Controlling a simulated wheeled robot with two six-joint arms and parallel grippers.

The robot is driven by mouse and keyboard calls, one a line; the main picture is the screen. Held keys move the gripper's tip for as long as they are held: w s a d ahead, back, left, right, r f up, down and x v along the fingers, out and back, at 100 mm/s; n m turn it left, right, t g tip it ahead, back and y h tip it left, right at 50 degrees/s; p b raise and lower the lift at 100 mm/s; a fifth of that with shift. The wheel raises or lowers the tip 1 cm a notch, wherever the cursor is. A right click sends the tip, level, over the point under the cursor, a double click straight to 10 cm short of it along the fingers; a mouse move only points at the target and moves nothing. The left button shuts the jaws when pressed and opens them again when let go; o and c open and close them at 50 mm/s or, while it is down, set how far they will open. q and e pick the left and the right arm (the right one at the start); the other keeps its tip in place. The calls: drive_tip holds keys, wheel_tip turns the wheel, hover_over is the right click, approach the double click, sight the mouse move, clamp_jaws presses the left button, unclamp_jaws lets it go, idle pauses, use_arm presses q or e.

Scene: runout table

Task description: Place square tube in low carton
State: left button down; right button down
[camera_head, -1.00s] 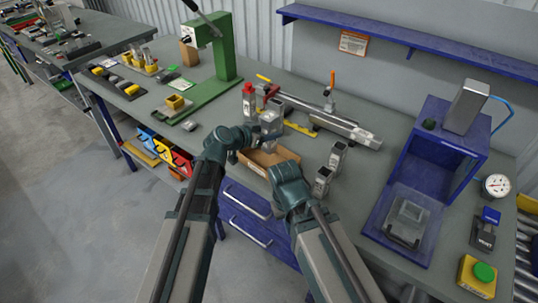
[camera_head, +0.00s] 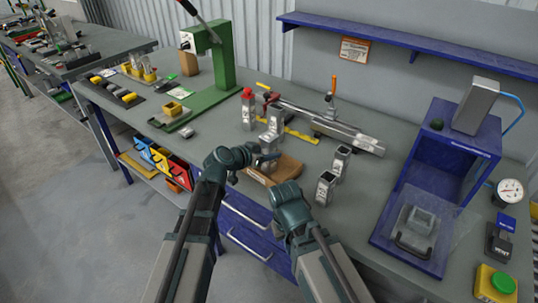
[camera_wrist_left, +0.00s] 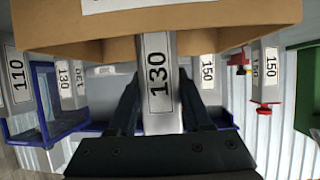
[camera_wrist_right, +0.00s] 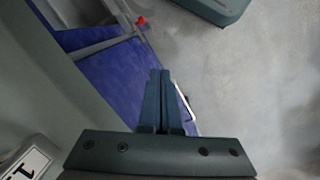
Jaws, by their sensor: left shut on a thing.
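A grey square tube labelled 130 (camera_wrist_left: 158,85) is gripped between the fingers of my left gripper (camera_wrist_left: 158,115). In the left wrist view, which looks upside down, its far end passes behind the near wall of the low brown carton (camera_wrist_left: 215,18), so it reaches into the carton. Its end is hidden. In the head view the left gripper (camera_head: 265,161) is at the left side of the carton (camera_head: 289,168). My right gripper (camera_wrist_right: 161,100) has its fingers together with nothing between them. In the head view the right wrist is just in front of the carton and its fingers are hidden.
Two upright tubes (camera_head: 326,187) (camera_head: 341,160) stand right of the carton. A blue stand (camera_head: 447,160) is at the right and a green press (camera_head: 220,70) at the back left.

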use_arm(q)
drive_tip(key=shift+f, duration=0.2)
drive_tip(key=shift+c, duration=1.6)
unclamp_jaws()
drive_tip(key=shift+r, duration=0.1)
drive_tip(key=shift+r, duration=0.1)
drive_tip(key=shift+s+a+r, duration=0.15)
drive_tip(key=shift+s+r, duration=0.1)
drive_tip(key=p+v, duration=0.5)
drive_tip(key=v, duration=0.5)
drive_tip(key=s+d+f+g+y, duration=0.2)
drive_tip(key=s+f+g, duration=0.15)
drive_tip(key=s, duration=0.25)
drive_tip(key=s+d+f+g+y, duration=0.1)
drive_tip(key=s+d+f+g, duration=0.2)
drive_tip(key=s+f, duration=0.2)
drive_tip(key=s+a+f+n+g+y, duration=0.3)
drive_tip(key=s+a+n+y, duration=0.1)
drive_tip(key=s+y, duration=0.3)
drive_tip(key=shift+s+a+f+n, duration=0.15)
drive_tip(key=shift+s+a+n, duration=0.2)
drive_tip(key=shift+s, duration=0.6)
